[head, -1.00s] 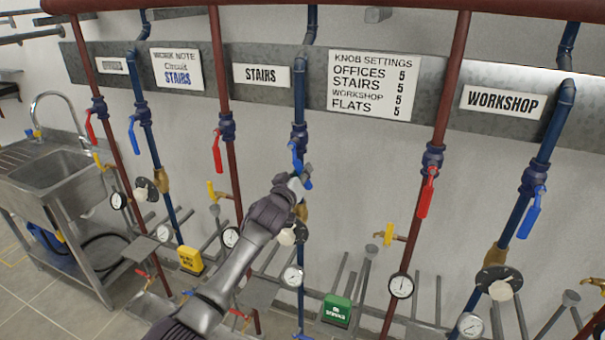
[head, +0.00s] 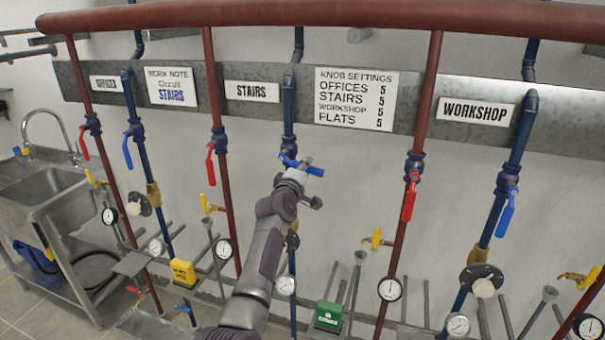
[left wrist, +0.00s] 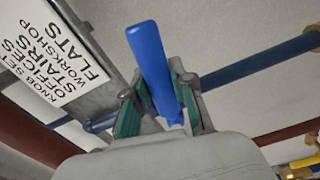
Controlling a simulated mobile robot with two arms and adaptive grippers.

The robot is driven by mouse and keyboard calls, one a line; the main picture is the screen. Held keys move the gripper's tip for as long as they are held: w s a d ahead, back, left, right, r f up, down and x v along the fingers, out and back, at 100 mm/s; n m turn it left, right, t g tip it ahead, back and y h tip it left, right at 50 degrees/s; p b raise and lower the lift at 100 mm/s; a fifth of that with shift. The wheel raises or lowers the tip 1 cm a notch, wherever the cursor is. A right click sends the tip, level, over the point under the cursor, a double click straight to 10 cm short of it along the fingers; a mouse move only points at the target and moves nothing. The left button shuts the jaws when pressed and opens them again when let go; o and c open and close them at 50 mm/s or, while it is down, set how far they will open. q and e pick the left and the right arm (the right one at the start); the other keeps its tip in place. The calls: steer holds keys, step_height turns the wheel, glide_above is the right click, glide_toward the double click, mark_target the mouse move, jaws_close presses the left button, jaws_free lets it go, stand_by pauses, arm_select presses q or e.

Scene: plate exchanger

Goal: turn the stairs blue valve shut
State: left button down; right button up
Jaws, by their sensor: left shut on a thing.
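The stairs blue valve (head: 289,142) sits on the blue pipe just right of the STAIRS sign (head: 252,91). Its blue lever (head: 315,171) lies nearly crosswise to the pipe, sloping slightly down to the right. My left gripper (head: 304,169) is shut on this lever. In the left wrist view, the lever (left wrist: 150,55) stands between the green-padded fingers of my gripper (left wrist: 158,105), and the blue pipe (left wrist: 265,60) runs across behind. My gripper and arm hide part of the valve and of the pipe below it. My right gripper is not in view.
The stairs red valve lever (head: 210,165) hangs down to the left. Gauges, yellow taps and a green box (head: 328,316) are lower down. A sink (head: 45,190) stands at far left.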

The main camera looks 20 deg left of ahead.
arm_select(q)
steer(key=shift+d+r+n+p, duration=0.1)
steer(key=shift+r+n+p, duration=0.6)
steer(key=shift+n, duration=0.4)
steer(key=c, duration=0.9)
jaws_free()
steer(key=shift+c, duration=0.2)
steer(key=shift+s, duration=0.15)
steer(key=s, duration=0.7)
steer(key=shift+a, duration=0.2)
steer(key=shift+s, duration=0.1)
